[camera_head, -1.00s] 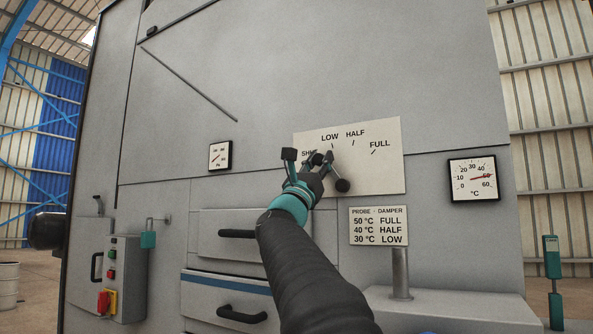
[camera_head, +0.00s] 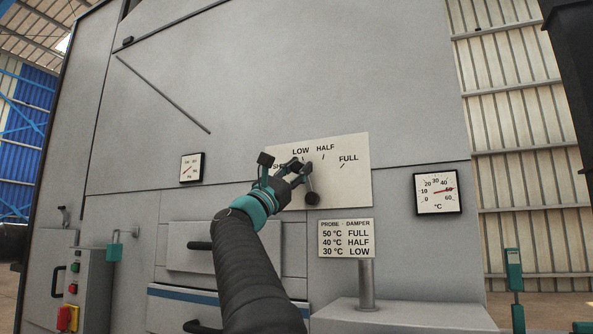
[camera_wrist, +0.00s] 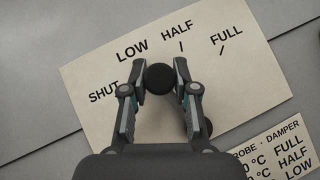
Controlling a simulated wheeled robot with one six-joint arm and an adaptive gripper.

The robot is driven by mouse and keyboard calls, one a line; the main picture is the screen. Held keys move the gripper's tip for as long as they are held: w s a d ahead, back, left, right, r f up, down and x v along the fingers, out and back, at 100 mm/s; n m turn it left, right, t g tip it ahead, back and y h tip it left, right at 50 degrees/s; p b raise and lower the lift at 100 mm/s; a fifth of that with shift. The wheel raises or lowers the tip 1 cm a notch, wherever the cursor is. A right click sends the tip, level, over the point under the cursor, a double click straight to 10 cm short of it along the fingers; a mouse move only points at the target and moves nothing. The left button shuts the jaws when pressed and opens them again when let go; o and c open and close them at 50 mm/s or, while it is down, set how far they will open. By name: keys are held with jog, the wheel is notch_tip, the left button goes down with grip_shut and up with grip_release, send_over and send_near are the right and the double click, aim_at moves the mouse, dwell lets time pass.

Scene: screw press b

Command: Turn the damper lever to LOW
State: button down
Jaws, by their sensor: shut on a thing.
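The damper lever has a black ball knob, which sits between my two fingertips in the wrist view (camera_wrist: 160,78). My gripper (camera_head: 286,164) is shut on this knob; it also shows in the wrist view (camera_wrist: 160,80). A dark round end of the lever (camera_head: 312,198) shows lower right of my gripper. The pale dial plate (camera_head: 352,185) behind reads SHUT, LOW, HALF and FULL. In the wrist view the knob lies just below and between the LOW and HALF words. My fingers hide most of the lever's shaft, and the LOW mark is not clear.
A sign (camera_head: 346,238) pairs 50 °C with FULL, 40 °C with HALF and 30 °C with LOW. A thermometer (camera_head: 437,192) reads near 50 °C. Drawer handles (camera_head: 200,246) and a post (camera_head: 367,285) jut out below the plate.

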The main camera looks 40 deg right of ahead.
jog(key=c, duration=0.9)
grip_release()
jog(key=v, duration=1.2)
